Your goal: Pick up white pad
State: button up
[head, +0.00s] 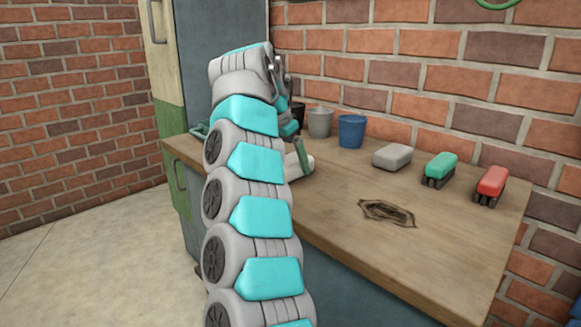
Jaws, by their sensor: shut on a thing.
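A white pad (304,167) lies low at the worktop, just right of my arm and partly hidden by it. My gripper (300,152) reaches down to the pad, with a greenish-grey finger showing against it. It looks shut on the pad. The other finger and most of the grip are hidden behind my arm. I cannot tell whether the pad is lifted clear of the worktop.
On the wooden worktop (450,240) stand a grey bucket (320,122), a blue bucket (351,131), a pale grey block (392,157), a green-topped block (441,166) and a red-topped block (492,181). A dark ragged patch (387,212) marks the middle. Brick walls stand behind.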

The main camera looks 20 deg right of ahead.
aim_at(295, 159)
jog(key=shift+r+p, duration=0.45)
jog(key=shift+p, duration=0.1)
jog(key=shift+d+r, duration=0.1)
jog(key=shift+r, duration=1.45)
jog(key=shift+s, duration=0.4)
jog(key=s+b, duration=0.1)
jog(key=s, duration=0.4)
jog(key=s+d+r+b, duration=0.1)
jog(key=s, duration=0.4)
jog(key=s+b, duration=0.2)
jog(key=s, duration=0.3)
jog(key=shift+s+d+r, duration=0.1)
jog(key=shift+d+r, duration=0.15)
jog(key=shift+d, duration=0.15)
